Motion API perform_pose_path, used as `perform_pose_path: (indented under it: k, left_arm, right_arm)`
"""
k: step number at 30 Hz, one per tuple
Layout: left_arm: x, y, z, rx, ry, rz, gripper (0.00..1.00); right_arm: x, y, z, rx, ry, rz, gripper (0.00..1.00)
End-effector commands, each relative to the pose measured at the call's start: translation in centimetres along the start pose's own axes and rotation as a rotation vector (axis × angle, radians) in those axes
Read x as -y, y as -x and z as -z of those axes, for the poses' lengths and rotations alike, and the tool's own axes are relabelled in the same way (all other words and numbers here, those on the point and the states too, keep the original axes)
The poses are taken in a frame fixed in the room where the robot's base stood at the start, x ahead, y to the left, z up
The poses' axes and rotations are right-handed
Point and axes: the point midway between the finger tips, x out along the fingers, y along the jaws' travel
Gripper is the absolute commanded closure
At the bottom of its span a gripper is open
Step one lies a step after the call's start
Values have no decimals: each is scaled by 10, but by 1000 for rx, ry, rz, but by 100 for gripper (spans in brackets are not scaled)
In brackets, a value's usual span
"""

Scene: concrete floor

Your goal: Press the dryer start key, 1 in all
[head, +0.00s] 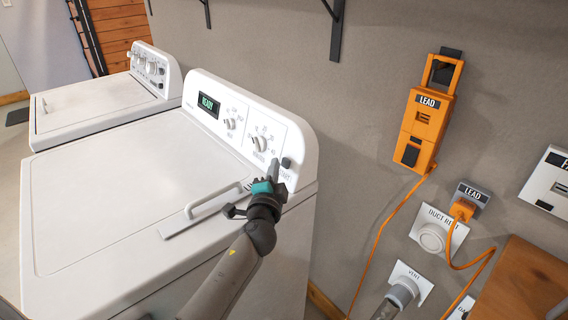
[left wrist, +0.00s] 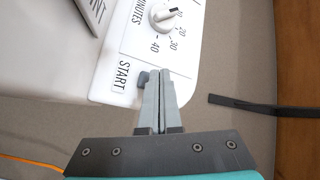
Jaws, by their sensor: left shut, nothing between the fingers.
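The white dryer (head: 120,190) stands in front of me, its raised control panel (head: 226,110) at the back. The small dark grey start key (head: 286,163) is at the panel's right end, by the START label. In the left wrist view the key (left wrist: 143,78) shows just left of my fingertips, partly hidden by a finger. My left gripper (head: 274,168) is shut and empty, its tips close to the key; I cannot tell whether they touch it. The display (head: 208,104) reads READY. My right gripper is not in view.
A second white machine (head: 100,105) stands to the left. A dryer handle (head: 215,200) lies near my left wrist. On the right wall are an orange LEAD box (head: 422,125) with a cord, a duct fitting (head: 432,238) and a vent fitting (head: 405,288). A wooden surface (head: 525,280) is at lower right.

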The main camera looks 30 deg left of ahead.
Motion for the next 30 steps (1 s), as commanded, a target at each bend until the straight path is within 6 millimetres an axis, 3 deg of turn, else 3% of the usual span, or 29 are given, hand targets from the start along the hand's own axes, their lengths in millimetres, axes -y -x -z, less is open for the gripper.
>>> perform_pose_path:
  k: [30]
  left_arm:
    - [-4, -6, 4, 0, 0, 0, 100]
  right_arm:
    - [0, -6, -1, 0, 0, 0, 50]
